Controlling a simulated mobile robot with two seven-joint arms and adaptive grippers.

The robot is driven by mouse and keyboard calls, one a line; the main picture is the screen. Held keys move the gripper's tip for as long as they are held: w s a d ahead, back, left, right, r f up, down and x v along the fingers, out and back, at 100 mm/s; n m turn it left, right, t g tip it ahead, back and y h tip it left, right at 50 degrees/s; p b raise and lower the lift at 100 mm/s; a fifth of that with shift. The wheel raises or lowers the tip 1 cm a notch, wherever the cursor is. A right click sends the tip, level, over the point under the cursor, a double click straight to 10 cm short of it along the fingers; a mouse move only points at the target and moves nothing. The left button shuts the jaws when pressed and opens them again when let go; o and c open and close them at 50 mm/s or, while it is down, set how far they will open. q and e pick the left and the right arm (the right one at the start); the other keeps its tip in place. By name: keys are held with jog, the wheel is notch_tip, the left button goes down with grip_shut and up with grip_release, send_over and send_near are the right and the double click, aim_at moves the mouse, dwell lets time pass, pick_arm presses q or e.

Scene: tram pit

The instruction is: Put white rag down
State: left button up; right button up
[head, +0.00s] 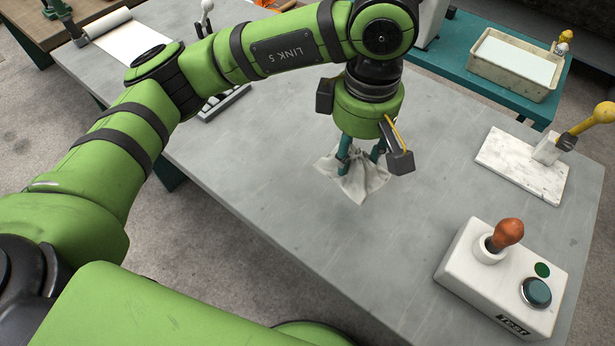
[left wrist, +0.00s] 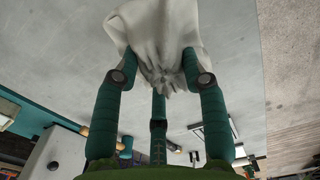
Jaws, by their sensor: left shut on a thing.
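The white rag (head: 348,188) is a crumpled, pale cloth at the middle of the grey table (head: 250,190). My left gripper (head: 360,160) comes down on it from above, its teal fingers closed on the gathered cloth. The left wrist view shows the rag (left wrist: 158,35) bunched between the fingertips of the left gripper (left wrist: 158,78), with its loose part spreading beyond them. In the head view the rag's lower edges hang at or just above the table top; I cannot tell whether they touch it. My right gripper is not in view.
A white box with an orange knob and a dark button (head: 500,280) stands at the right front. A marble slab (head: 522,165) lies behind it. A tray (head: 515,62) sits on a teal bench at the back. The table's middle front is clear.

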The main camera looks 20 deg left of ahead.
aim_at(307, 171)
pick_arm(q)
jog(key=shift+s+d+f+n, duration=0.2)
jog(key=shift+d+n, duration=0.5)
jog(key=shift+d, duration=0.05)
jog(key=shift+w+a+f, duration=0.15)
jog(key=shift+a, duration=0.15)
jog(key=w+a+f+p, duration=0.1)
jog(key=a+f, duration=0.1)
jog(key=a, duration=0.1)
jog(key=w+a+f+p, duration=0.1)
jog(key=a+f, duration=0.1)
jog(key=a, duration=0.1)
jog(key=w+a+f+p, duration=0.1)
jog(key=w+a+f, duration=0.1)
jog(key=a, duration=0.2)
jog(key=shift+f, duration=0.15)
notch_tip(307, 171, down, 4)
jog(key=shift+r+p, duration=0.15)
jog(key=shift+p, duration=0.9)
jog(key=shift+f, duration=0.25)
jog(key=shift+w+f, duration=0.1)
